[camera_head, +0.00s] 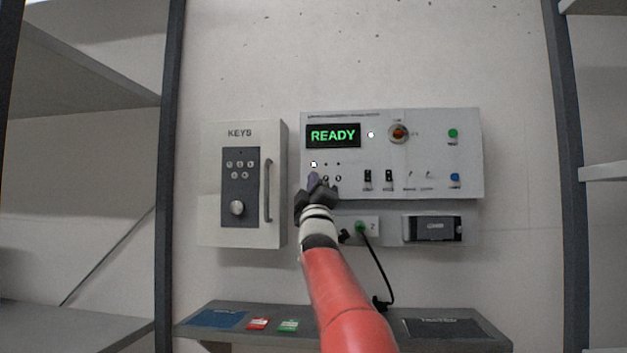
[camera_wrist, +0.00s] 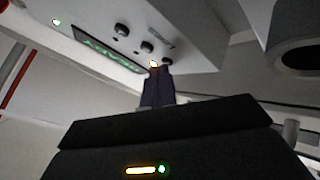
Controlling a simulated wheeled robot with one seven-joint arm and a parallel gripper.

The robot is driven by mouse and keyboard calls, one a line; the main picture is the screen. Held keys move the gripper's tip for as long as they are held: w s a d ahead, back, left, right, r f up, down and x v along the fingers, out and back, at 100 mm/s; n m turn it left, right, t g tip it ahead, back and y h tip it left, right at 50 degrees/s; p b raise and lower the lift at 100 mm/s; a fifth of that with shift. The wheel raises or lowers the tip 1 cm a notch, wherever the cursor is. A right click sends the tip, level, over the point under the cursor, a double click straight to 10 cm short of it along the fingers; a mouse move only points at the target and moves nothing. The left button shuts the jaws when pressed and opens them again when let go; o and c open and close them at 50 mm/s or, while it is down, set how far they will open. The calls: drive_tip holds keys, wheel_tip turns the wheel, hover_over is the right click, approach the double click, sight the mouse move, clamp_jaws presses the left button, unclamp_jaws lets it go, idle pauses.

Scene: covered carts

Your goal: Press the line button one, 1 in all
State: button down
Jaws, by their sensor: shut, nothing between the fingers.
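The grey control panel (camera_head: 432,183) on the wall has a short row of small black buttons at its lower left, with small lamps above. The lamp over the leftmost button is lit white (camera_head: 313,164). My gripper (camera_head: 313,178) is shut and empty, its fingertips at the leftmost button, which they hide in the head view. In the wrist view the shut fingertips (camera_wrist: 157,72) are close to the end black button (camera_wrist: 167,62) and the lit lamp (camera_wrist: 154,64). I cannot tell whether they touch the button. The green display (camera_head: 333,135) reads READY.
A KEYS box (camera_head: 240,210) with a handle hangs left of the panel. A red knob (camera_head: 398,133), a green button (camera_head: 453,133) and a blue button (camera_head: 455,177) are farther right. Below, a black cable (camera_head: 380,265) hangs over a shelf (camera_head: 370,310) with cards.

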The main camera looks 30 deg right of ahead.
drive_tip(key=shift+f, duration=0.1)
drive_tip(key=shift+s+a+b, duration=0.4)
drive_tip(key=shift+s+b, duration=0.15)
drive_tip(key=shift+b, duration=0.05)
drive_tip(key=shift+s+a+b, duration=0.7)
drive_tip(key=shift+s+b, duration=0.15)
drive_tip(key=shift+s, duration=0.2)
drive_tip(key=shift+s+a+b, duration=0.7)
drive_tip(key=shift+s+b, duration=0.1)
drive_tip(key=shift+s, duration=0.25)
